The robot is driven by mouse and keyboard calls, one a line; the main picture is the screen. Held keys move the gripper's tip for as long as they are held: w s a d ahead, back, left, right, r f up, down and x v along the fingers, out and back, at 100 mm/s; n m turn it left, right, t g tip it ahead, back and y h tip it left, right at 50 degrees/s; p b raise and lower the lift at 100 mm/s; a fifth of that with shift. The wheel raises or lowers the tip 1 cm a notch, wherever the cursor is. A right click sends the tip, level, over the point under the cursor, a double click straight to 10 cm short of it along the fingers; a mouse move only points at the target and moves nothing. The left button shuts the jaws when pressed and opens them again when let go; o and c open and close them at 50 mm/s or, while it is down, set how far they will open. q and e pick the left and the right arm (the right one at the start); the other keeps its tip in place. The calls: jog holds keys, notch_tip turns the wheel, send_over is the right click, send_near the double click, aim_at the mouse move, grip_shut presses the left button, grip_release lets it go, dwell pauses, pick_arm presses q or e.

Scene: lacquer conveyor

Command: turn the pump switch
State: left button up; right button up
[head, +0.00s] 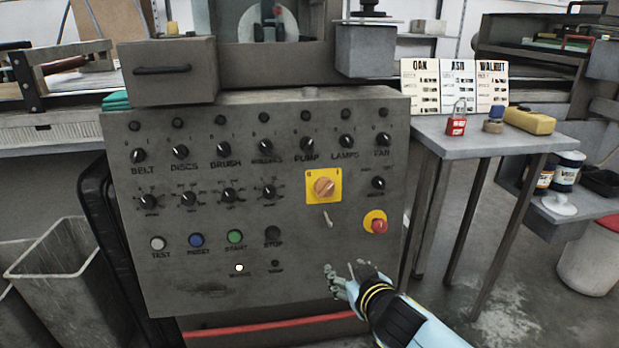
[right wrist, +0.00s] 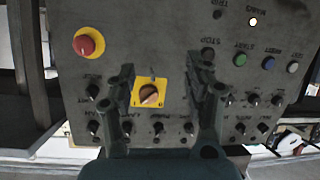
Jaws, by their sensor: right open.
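The pump switch (head: 306,143) is a small black knob with a white pointer above the word PUMP, in the upper knob row of the grey control panel (head: 210,110). In the right wrist view, which is upside down, the switch (right wrist: 157,128) seems to be the knob just below the yellow plate, between the fingers. My right gripper (head: 345,270) is in front of the panel's lower right part, below the switch and apart from it. In the right wrist view the gripper (right wrist: 167,82) is open and empty. My left gripper is not in view.
An orange rotary switch on a yellow plate (head: 323,187) sits below PUMP, with a red emergency button (head: 377,224) to its right. The LAMPS knob (head: 345,141) is close beside PUMP. A table (head: 480,147) stands to the right; bins (head: 70,265) stand left.

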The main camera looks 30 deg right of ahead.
aim_at(309, 148)
jog(key=w+r+t+h+b, duration=0.1)
jog(key=w+r+t+b, duration=0.1)
jog(key=w+r, duration=0.5)
jog(key=w+r+t+b, duration=0.1)
jog(key=w+r+t, duration=0.2)
jog(key=r, duration=0.8)
jog(key=w, duration=0.3)
jog(key=w+d, duration=0.1)
jog(key=w, duration=0.2)
jog(key=w+b, duration=0.1)
jog(key=w, duration=0.3)
jog(key=shift+d+r, duration=0.15)
jog(key=shift+r, duration=0.25)
jog(key=shift+w+d, duration=0.1)
jog(key=shift+w, duration=0.25)
grip_shut()
